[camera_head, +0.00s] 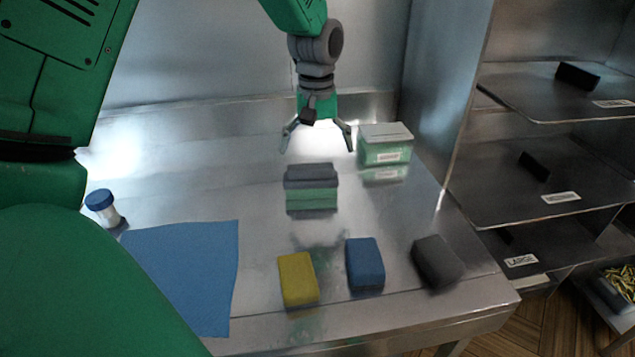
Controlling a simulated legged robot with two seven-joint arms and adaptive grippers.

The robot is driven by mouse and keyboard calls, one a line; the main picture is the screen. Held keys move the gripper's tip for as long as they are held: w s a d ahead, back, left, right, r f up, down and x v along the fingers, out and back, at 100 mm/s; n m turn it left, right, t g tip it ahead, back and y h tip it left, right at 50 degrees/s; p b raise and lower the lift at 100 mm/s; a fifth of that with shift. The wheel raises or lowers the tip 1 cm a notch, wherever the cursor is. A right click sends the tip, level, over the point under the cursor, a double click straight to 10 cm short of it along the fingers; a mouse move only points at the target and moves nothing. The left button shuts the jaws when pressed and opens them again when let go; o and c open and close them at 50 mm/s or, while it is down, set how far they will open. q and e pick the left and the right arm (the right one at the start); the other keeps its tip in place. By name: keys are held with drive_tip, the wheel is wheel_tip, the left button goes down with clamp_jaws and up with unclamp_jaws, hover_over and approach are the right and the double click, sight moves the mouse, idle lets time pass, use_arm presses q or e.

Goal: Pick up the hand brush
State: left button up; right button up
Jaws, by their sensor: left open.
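A block-shaped thing with a dark grey top and green lower part (311,179) lies on the steel table in the middle, and looks like the hand brush. My left gripper (318,148) hangs from the top of the view with its two fingers spread and nothing between them. It appears above and slightly behind the brush, apart from it. My right gripper does not show.
A green box with a pale lid (386,147) stands right of the gripper. A yellow sponge (298,279), a blue sponge (365,263) and a dark grey block (438,262) lie along the front. A blue cloth (190,270) and blue-capped bottle (103,207) are left. Labelled shelves (520,190) stand right.

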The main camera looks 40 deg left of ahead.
sight(307, 166)
use_arm(q)
drive_tip(key=a+f, duration=0.2)
drive_tip(key=f, duration=0.1)
drive_tip(key=a+f, duration=0.1)
drive_tip(key=f, duration=0.1)
drive_tip(key=shift+s+a, duration=0.1)
drive_tip(key=shift+a, duration=0.2)
drive_tip(key=d, duration=0.2)
drive_tip(key=d+f, duration=0.1)
drive_tip(key=shift+s+d, duration=0.1)
drive_tip(key=shift+s, duration=0.15)
drive_tip(key=shift+d+r, duration=0.1)
drive_tip(key=c, duration=0.9)
drive_tip(key=shift+a, duration=0.5)
drive_tip(key=shift+a+f, duration=0.25)
drive_tip(key=shift+a, duration=0.25)
drive_tip(key=c, duration=0.5)
drive_tip(key=shift+a+r, duration=0.1)
drive_tip(key=shift+c, duration=0.2)
drive_tip(key=r, duration=0.9)
drive_tip(key=shift+w+d+r, duration=0.25)
drive_tip(key=shift+d+r, duration=0.15)
drive_tip(key=shift+r, duration=0.2)
drive_tip(key=shift+w+a, duration=0.1)
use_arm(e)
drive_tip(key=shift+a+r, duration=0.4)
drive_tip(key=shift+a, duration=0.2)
